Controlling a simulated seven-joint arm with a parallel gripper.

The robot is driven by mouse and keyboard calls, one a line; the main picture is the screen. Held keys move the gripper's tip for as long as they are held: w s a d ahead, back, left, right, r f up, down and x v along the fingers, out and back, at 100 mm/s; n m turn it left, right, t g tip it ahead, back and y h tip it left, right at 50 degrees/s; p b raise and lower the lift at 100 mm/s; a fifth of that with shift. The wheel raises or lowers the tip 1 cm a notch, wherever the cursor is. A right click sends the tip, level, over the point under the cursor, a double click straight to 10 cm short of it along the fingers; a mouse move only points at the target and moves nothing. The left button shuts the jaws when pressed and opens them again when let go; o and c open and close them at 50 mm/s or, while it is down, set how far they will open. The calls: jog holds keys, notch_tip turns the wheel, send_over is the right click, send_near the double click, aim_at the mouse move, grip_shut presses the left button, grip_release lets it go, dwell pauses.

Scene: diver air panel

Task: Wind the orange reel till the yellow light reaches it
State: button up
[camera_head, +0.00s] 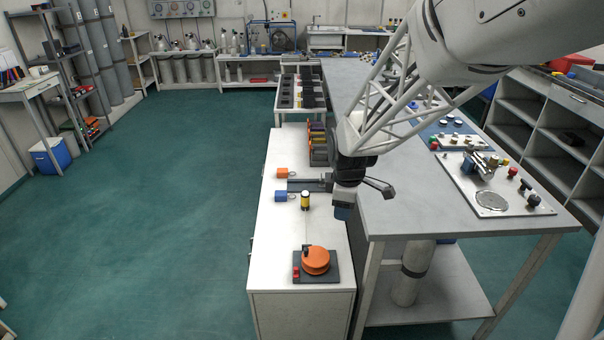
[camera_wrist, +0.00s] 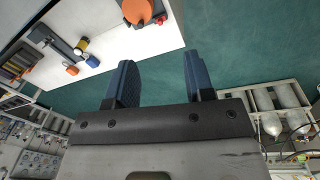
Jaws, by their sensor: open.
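The orange reel (camera_head: 316,261) sits on a dark base plate near the front end of the white cabinet top, with a small black knob on it. It also shows at the top of the wrist view (camera_wrist: 137,10). The yellow light (camera_head: 305,198), a small yellow and black cylinder, stands upright behind the reel, apart from it. It shows at the upper left of the wrist view (camera_wrist: 81,44). A thin line seems to run between the two. My gripper (camera_head: 342,212) is open and empty, behind and right of the reel; its blue fingers (camera_wrist: 160,80) stand apart.
An orange block (camera_head: 282,172) and a blue block (camera_head: 281,196) lie by a dark rail (camera_head: 308,186) on the cabinet. A higher grey bench (camera_head: 400,210) with panels stands at right. Green floor is clear at left.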

jog(key=w+a+f+n, duration=0.5)
jog(key=w+f+n, duration=0.2)
jog(key=w+f, duration=0.45)
jog(key=n+g, duration=0.1)
jog(key=n, duration=0.4)
send_over(306, 248)
notch_tip(306, 248, down, 13)
jog(key=shift+s+f, duration=0.1)
jog(key=shift+f, duration=0.05)
jog(key=shift+f, duration=0.15)
jog(key=shift+f, duration=3.75)
grip_shut()
